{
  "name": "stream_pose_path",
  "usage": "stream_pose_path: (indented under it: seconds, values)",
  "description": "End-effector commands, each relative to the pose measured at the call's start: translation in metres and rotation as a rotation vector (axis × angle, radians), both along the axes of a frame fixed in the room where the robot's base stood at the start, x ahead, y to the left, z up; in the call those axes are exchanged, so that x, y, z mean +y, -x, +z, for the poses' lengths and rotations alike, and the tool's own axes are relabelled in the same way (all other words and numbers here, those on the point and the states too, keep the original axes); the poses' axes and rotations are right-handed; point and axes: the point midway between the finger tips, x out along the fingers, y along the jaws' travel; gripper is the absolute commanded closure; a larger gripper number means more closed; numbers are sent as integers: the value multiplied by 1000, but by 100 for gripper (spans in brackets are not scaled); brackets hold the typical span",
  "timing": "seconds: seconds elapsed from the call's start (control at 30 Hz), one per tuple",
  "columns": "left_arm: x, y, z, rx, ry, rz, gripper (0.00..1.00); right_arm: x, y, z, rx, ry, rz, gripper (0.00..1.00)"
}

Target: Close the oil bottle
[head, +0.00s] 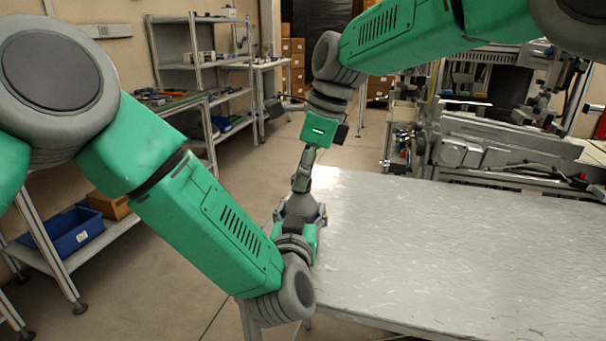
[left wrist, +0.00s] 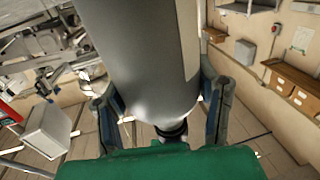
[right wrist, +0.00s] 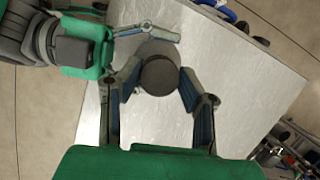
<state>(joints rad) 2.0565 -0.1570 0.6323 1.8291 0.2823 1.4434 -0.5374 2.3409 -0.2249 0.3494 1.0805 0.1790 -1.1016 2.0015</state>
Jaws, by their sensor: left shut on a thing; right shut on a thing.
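My right gripper (head: 302,182) comes down from above and is shut on the dark round cap (right wrist: 160,75), which covers the bottle's top in the right wrist view. A narrow dark neck or cap end (left wrist: 172,131) shows beyond the body in the left wrist view. The contact between cap and neck is hidden.
The light grey table (head: 450,250) is bare to the right of the bottle. Shelves (head: 200,65), a blue bin (head: 75,232) and cardboard boxes (head: 292,55) stand on the left and at the back. Machinery (head: 490,140) stands behind the table.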

Motion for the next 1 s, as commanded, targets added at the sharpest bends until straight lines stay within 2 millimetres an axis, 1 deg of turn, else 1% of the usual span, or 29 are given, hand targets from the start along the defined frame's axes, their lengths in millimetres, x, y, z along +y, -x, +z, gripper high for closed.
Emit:
stream_pose_path:
  seconds: [0.03, 0.1, 0.2, 0.3, 0.5, 0.53, 0.57, 0.6, 0.87, 0.93, 1.0]
  values:
    - [0, 0, -1, 4, -2, -1, 100, 1, 2, 1, -3, 6, -92, 77]
    - [0, 0, -1, 4, -2, -2, 100, 1, 2, 0, -3, 6, -212, 77]
    - [-1, 0, -2, 4, -2, -2, 100, 1, 2, 0, -3, 2, -326, 77]
    - [-1, 0, -2, 4, -2, -2, 100, 1, 1, 0, -1, -2, -361, 77]
    - [-1, 0, -2, 4, -2, -3, 100, 1, 1, 0, -1, -4, -359, 77]
    - [-1, 0, -2, 4, -2, -3, 100, 1, 1, 0, -1, -3, -358, 61]
    - [-1, 0, -2, 4, -2, -3, 100, 1, 1, 0, -1, -3, -358, 50]
    - [-1, 0, -2, 4, -2, -3, 100, 1, 1, 0, -1, -3, -358, 47]
    - [-1, 0, -2, 4, -1, -3, 100, 1, 0, 0, -2, -2, -357, 47]
    - [-1, 0, -2, 4, 0, -3, 100, 1, 0, 4, -3, -3, -357, 47]
    - [-1, 1, -2, 4, 0, -3, 100, 1, 0, 12, -5, -3, -357, 47]
